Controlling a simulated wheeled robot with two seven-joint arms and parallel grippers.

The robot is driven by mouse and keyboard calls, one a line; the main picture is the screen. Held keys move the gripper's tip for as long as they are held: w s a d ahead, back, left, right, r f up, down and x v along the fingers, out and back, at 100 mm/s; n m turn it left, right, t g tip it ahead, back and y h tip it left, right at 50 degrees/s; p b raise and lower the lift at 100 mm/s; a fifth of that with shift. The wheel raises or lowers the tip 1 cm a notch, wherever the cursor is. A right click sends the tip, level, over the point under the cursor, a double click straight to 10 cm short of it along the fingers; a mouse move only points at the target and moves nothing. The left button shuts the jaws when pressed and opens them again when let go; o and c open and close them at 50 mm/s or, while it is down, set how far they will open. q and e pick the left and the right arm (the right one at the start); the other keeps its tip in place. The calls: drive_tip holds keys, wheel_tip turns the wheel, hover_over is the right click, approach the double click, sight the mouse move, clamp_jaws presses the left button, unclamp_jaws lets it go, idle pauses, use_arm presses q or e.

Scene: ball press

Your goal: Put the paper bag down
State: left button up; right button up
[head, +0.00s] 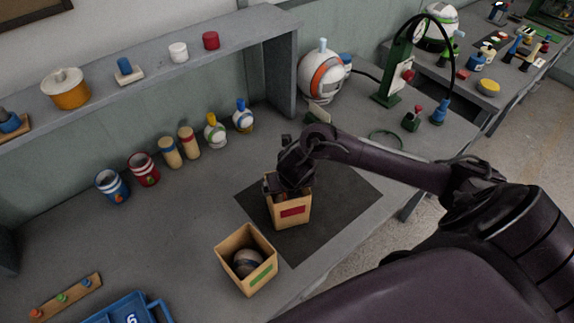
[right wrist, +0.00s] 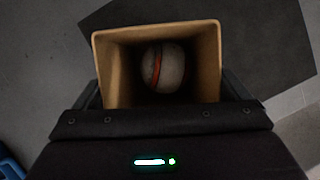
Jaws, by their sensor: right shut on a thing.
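A tan paper bag with a red label (head: 290,213) is upright at the dark mat, held by my right gripper (head: 288,184). The gripper is shut on the bag near its top, with a finger along each side. In the right wrist view the open bag (right wrist: 113,70) holds a pale ball with an orange-red stripe (right wrist: 163,68). I cannot tell whether the bag's bottom touches the mat. My left gripper is not in view.
A second tan bag with a green label (head: 264,273) holds a dark ball, just left of the mat (head: 345,195). Cups, wooden pegs and bottles line the back wall. A green press (head: 393,75) stands at the back right. A blue tray (head: 125,308) is front left.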

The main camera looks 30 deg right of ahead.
drive_tip(key=o, duration=0.8)
drive_tip(key=shift+o, duration=0.2)
drive_tip(key=shift+r, duration=0.3)
drive_tip(key=p+v, duration=0.5)
drive_tip(key=v, duration=0.6)
drive_tip(key=shift+r, duration=0.25)
drive_tip(key=shift+s+a+f, duration=0.1)
drive_tip(key=shift+s, duration=0.15)
